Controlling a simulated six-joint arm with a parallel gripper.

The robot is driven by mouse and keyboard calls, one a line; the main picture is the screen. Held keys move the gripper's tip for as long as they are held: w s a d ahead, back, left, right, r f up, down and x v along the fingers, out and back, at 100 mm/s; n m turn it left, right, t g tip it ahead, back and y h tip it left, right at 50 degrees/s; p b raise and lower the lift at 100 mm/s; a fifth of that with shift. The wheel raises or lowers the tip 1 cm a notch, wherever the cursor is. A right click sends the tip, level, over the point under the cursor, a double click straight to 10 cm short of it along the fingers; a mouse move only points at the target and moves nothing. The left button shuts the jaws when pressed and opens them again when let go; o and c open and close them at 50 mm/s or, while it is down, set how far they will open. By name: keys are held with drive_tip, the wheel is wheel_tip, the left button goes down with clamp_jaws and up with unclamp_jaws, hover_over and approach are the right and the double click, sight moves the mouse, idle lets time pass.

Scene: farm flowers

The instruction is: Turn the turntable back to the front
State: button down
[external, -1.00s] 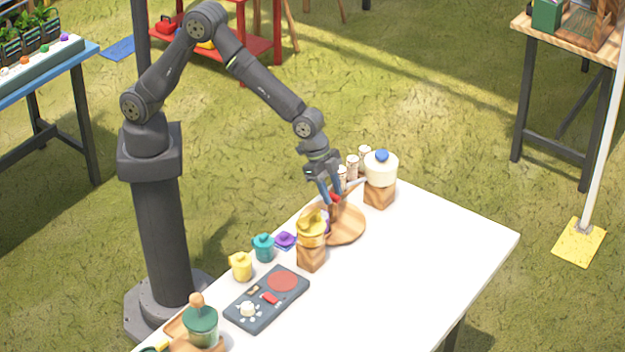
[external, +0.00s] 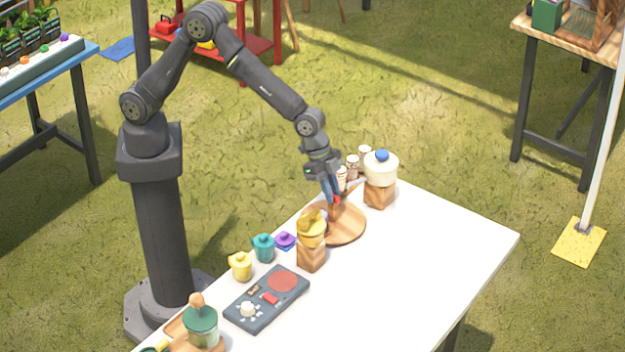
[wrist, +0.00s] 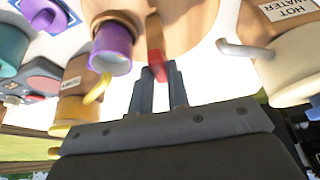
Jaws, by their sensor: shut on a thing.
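The turntable is a round wooden disc (external: 350,232) near the back of the white table, between two dispensers. A red-tipped peg (wrist: 157,60) stands up from it. My gripper (external: 335,199) reaches down over the disc and is shut on this peg; in the wrist view the fingertips (wrist: 161,82) meet at its red part. A purple cup (wrist: 112,50) is at the disc's edge, left of the fingers in the wrist view. In the external view I cannot make this cup out behind the yellow-topped dispenser and my gripper.
The yellow-topped dispenser (external: 312,232) stands close in front of the disc. The white hot water dispenser (external: 381,169) stands behind it, with its spout (wrist: 243,49) near my gripper. The table's right side is clear.

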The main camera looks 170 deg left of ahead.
drive_tip(key=shift+s+a+m+t+h, duration=0.1)
drive_tip(key=shift+m+t+h, duration=0.25)
drive_tip(key=shift+m, duration=0.85)
drive_tip(key=shift+a+m+t+h, duration=0.15)
drive_tip(key=shift+m+h, duration=0.3)
drive_tip(key=shift+m, duration=0.75)
drive_tip(key=shift+m+h, duration=0.8)
drive_tip(key=shift+m, duration=1.1)
drive_tip(key=shift+a+m+h, duration=0.1)
drive_tip(key=shift+m+h, duration=0.7)
drive_tip(key=shift+m, duration=1.3)
drive_tip(key=shift+m+g+h, duration=0.5)
drive_tip(key=shift+m, duration=1.2)
drive_tip(key=shift+a+m, duration=0.1)
drive_tip(key=shift+m, duration=0.4)
drive_tip(key=c, duration=1.4)
unclamp_jaws()
